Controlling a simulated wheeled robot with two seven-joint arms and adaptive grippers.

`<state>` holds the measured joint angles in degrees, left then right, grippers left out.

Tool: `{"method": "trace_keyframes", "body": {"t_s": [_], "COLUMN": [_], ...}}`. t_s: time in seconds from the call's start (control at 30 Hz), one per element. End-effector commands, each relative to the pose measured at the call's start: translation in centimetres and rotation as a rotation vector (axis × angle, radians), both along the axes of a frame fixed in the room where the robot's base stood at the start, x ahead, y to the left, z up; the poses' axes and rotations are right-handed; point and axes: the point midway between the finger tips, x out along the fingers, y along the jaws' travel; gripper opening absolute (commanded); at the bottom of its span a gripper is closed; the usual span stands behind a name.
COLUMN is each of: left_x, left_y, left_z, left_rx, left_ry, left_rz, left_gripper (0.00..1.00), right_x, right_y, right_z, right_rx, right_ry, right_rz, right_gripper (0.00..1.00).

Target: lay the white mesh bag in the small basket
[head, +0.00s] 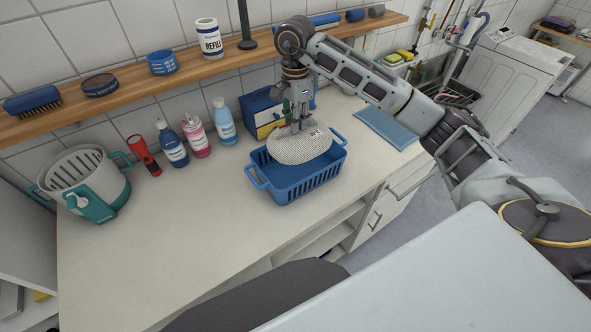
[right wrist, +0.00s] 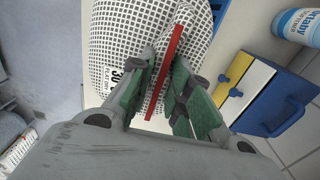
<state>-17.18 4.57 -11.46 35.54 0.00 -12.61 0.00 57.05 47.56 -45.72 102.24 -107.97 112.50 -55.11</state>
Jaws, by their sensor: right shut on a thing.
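The white mesh bag (head: 300,148) is a round, flat, grid-patterned bag with a small printed label. It is at the small blue basket (head: 308,184), over the basket's opening; whether it touches the bottom is hidden. My right gripper (head: 299,124) is shut on the bag's upper edge from above. In the right wrist view the bag (right wrist: 125,45) fills the upper left, and the green-padded fingers (right wrist: 165,95) pinch a fold with a red strip. Part of the blue basket (right wrist: 219,12) shows beyond the bag. My left gripper is not in view.
A blue, white and yellow box (head: 262,112) stands behind the basket. Bottles (head: 224,122) and a red flashlight (head: 144,155) stand to the left, near a white and teal bucket (head: 85,185). A blue folded cloth (head: 386,127) lies right. The counter's front left is clear.

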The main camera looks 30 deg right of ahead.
Motion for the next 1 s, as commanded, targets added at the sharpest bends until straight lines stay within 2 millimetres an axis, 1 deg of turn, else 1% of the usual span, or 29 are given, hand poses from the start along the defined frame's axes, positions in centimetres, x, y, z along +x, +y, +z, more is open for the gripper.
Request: {"method": "trace_keyframes", "body": {"t_s": [0.03,0.1,0.3,0.77,0.87,1.0], "left_x": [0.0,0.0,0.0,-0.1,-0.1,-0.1], "left_y": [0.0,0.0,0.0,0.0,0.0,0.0], "left_z": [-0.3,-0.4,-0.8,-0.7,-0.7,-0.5], "left_rx": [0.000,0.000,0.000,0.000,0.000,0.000], "left_ry": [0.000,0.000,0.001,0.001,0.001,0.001], "left_rz": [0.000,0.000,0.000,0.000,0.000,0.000], "left_gripper": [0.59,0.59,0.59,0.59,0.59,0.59], "right_x": [0.0,0.0,-0.1,-0.1,-0.1,-0.1], "right_y": [0.0,0.0,0.0,0.0,0.0,0.0], "right_z": [-0.7,-1.3,-2.8,-3.1,-3.4,-4.5], "right_rx": [0.000,0.001,0.000,0.000,0.000,0.001], "right_ry": [0.001,0.001,-0.001,-0.001,0.001,0.002], "right_rz": [0.000,0.001,0.001,0.001,0.001,0.002], "right_gripper": [0.00,0.00,0.00,0.00,0.00,0.00]}}
